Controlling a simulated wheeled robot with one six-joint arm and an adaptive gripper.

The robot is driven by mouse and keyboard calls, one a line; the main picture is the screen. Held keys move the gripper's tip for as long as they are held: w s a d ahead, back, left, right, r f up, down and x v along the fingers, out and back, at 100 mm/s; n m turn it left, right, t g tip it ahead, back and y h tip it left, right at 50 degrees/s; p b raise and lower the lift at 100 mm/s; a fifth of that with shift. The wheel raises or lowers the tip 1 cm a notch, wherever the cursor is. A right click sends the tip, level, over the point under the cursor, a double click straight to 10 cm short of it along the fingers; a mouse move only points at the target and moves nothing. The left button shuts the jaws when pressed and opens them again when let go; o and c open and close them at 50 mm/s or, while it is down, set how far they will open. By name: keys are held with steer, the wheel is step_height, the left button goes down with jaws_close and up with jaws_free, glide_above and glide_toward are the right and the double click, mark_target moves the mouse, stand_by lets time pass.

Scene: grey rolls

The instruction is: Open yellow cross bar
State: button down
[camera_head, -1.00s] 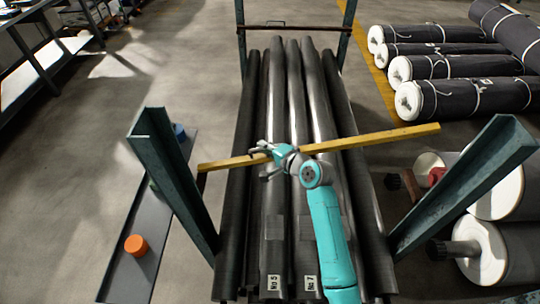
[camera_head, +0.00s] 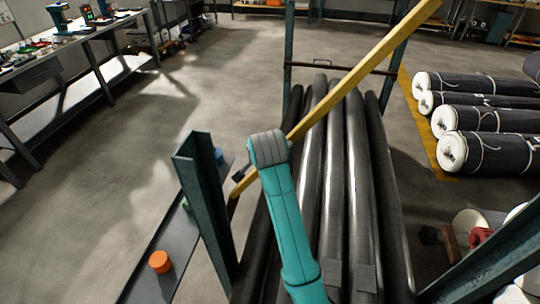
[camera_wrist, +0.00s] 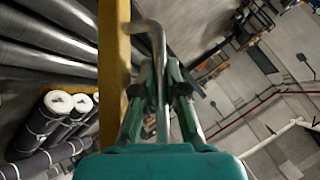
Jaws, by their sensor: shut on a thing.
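The yellow cross bar (camera_head: 350,88) slants over the dark rolls in the head view. Its left end is low by the left post and its right end is raised high at the upper right. In the wrist view the bar (camera_wrist: 113,75) runs up the left side. A bent grey metal handle (camera_wrist: 157,40) stands out from it. My gripper (camera_wrist: 160,75) is shut on this handle, a finger on each side of it, close beside the bar.
Long dark rolls (camera_head: 335,170) lie in the rack below the bar. A green left post (camera_head: 205,210) and a right post (camera_head: 490,260) flank them. An orange cylinder (camera_head: 160,262) stands on a grey ledge at left. White-ended rolls (camera_head: 490,153) lie at right. Open floor is at left.

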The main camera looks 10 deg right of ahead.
steer(key=shift+w+a+r, duration=0.15)
steer(key=shift+a+r, duration=0.05)
steer(key=shift+a, duration=0.3)
steer(key=c, duration=1.5)
jaws_free()
steer(key=v, duration=1.1)
steer(key=shift+s+a+r, duration=0.1)
steer(key=shift+s+r, duration=0.15)
steer(key=shift+r, duration=0.1)
steer(key=shift+f, duration=0.1)
